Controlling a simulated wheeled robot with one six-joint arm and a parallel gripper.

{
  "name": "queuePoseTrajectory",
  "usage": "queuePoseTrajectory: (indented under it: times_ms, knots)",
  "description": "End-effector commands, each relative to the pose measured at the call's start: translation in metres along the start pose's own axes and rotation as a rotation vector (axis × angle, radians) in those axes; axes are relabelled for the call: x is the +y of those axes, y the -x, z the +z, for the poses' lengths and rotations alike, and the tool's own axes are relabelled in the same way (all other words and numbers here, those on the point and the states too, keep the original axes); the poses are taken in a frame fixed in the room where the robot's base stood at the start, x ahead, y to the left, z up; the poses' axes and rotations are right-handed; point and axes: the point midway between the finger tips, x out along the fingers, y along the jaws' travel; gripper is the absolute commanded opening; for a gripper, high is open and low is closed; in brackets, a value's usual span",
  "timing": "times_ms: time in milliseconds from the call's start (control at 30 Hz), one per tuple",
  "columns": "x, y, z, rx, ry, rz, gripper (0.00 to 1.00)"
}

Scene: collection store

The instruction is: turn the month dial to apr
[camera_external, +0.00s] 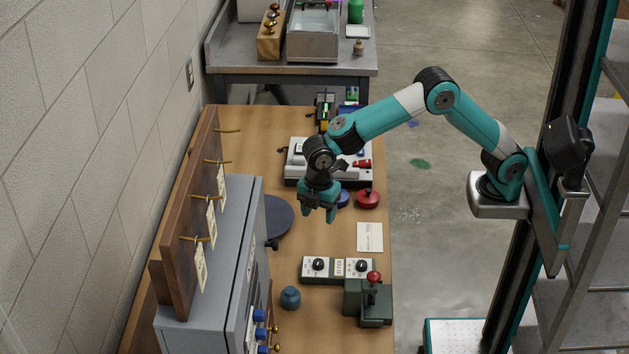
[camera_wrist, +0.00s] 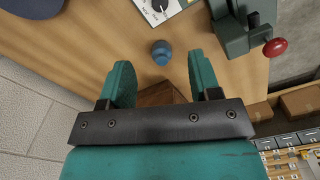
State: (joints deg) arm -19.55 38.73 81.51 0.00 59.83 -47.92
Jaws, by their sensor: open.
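A dial box (camera_external: 338,279) with two black knobs on white faces lies on the wooden table in the external view. Its left knob (camera_external: 318,264) and right knob (camera_external: 361,266) are apart, with a small label between them. I cannot read which is the month dial or where either points. Part of one white dial face with a black knob (camera_wrist: 160,5) shows at the top edge of the wrist view. My gripper (camera_external: 318,212) is open and empty, pointing down above the table, behind the dial box. In the wrist view its teal fingers (camera_wrist: 160,62) are spread.
A blue pot (camera_external: 290,298) stands front-left of the dial box. A green device with a red knob (camera_external: 373,277) stands at its front right. A grey cabinet (camera_external: 210,290) is at left. A paper card (camera_external: 369,237) lies behind the box.

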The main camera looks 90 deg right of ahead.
Motion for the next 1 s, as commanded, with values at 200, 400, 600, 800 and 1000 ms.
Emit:
queuePoseTrajectory:
  times_ms: [200, 400, 600, 800, 1000]
  knots:
    - [0.000, -0.028, 0.000, -0.003, 0.001, -0.003, 0.57]
    - [0.000, -0.073, 0.000, -0.003, 0.001, -0.003, 0.57]
    - [-0.001, -0.119, 0.000, -0.003, 0.000, -0.003, 0.57]
    - [0.000, -0.154, 0.000, -0.001, 0.000, -0.001, 0.57]
    - [0.000, -0.170, 0.000, 0.001, 0.000, 0.001, 0.57]
